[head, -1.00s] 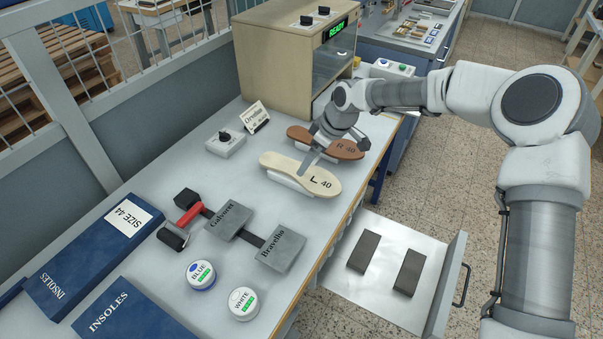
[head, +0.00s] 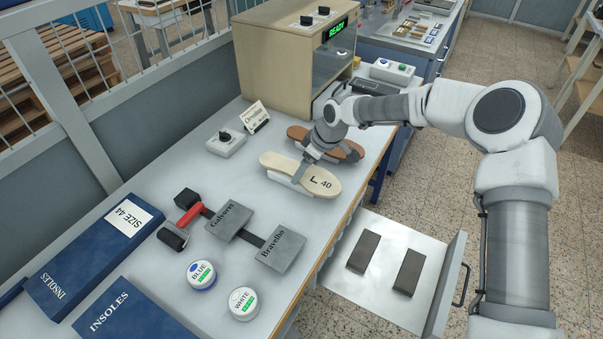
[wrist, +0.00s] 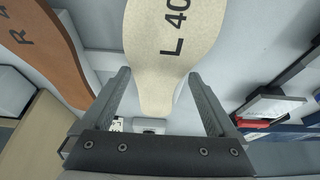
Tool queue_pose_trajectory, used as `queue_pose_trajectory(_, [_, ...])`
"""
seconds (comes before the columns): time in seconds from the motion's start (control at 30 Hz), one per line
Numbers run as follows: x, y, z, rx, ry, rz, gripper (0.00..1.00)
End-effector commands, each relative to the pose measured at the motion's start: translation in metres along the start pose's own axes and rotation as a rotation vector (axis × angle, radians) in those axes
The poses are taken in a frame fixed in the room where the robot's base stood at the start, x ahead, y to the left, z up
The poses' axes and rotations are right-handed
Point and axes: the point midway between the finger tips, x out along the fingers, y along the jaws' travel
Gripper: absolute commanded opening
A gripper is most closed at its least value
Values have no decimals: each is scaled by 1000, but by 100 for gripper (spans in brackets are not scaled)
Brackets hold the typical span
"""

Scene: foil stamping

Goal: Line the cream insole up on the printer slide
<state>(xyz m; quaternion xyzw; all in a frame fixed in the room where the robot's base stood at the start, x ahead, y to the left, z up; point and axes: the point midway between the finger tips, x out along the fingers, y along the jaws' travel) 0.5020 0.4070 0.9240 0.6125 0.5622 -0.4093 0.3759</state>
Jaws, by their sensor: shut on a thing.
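The cream insole (head: 318,182), marked L 40, lies flat on a low white block (head: 287,182) on the bench. My gripper (head: 303,167) reaches down over it from behind. The printer (head: 285,60) is a beige box showing a green READY sign. Its slide cannot be clearly made out behind my arm.
A brown insole (head: 349,151), marked R 40, lies just behind the cream one, partly hidden by my gripper. A name card (head: 254,114) and a grey knob box (head: 225,143) stand to the left. Grey plates (head: 280,249), ink tins and blue insole boxes fill the front left.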

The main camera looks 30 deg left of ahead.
Motion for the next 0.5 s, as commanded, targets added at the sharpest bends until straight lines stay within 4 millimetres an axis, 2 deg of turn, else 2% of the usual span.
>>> queue_pose_trajectory(0.27, [-3, 0, -1, 0, 1, 1, 35])
queue_pose_trajectory(0.37, [-9, 1, -4, -1, 1, 2, 35])
queue_pose_trajectory(0.5, [-28, 1, -12, -2, 2, 5, 35])
